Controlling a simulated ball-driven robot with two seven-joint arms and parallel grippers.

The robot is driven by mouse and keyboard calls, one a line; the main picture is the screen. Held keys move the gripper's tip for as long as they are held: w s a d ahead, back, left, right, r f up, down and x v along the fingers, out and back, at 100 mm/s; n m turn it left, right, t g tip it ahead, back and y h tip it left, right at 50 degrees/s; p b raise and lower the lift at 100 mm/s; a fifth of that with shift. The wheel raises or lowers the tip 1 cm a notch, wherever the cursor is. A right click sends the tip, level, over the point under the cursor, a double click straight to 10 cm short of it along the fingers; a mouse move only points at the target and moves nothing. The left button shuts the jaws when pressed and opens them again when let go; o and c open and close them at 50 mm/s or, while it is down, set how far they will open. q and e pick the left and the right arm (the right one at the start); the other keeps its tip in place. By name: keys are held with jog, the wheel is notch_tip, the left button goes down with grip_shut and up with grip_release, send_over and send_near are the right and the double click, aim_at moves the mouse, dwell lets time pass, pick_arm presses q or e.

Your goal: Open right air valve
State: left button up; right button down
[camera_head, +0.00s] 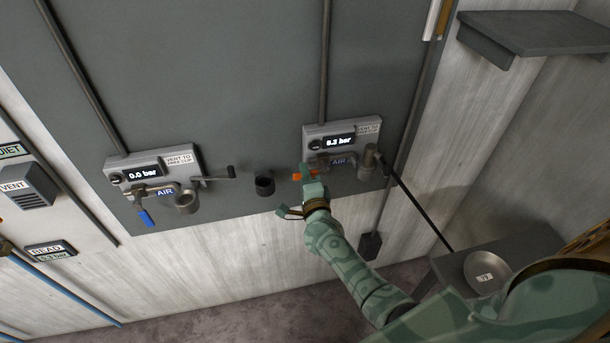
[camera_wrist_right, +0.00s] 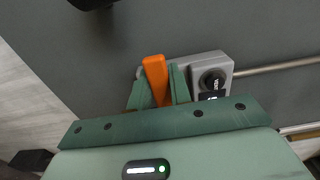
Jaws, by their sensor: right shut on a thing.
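The right air valve panel (camera_head: 343,134) is on the dark wall board, with a display reading about 8.3 bar, its first digit hard to make out. My right gripper (camera_head: 306,174) is at its lower left, shut on an orange valve handle (camera_head: 297,176). In the right wrist view the orange handle (camera_wrist_right: 155,75) stands up between the two green fingers, beside the grey panel box (camera_wrist_right: 211,75). Much of the valve body is hidden behind the gripper. My left gripper cannot be made out.
The left air panel (camera_head: 153,165) reads 0.0 bar and has a blue handle (camera_head: 146,218) hanging below it. A dark round cup (camera_head: 264,186) sits on the board between the panels. A metal bowl (camera_head: 489,269) is at the lower right, and a shelf (camera_head: 535,32) juts out above.

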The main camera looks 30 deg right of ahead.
dwell(0.4)
jog(key=c, duration=1.3)
grip_release()
jog(key=shift+w, duration=0.1)
jog(key=v, duration=1.6)
jog(key=shift+a+r+p, duration=0.1)
jog(key=shift+a+p, duration=0.1)
jog(key=shift+p, duration=0.2)
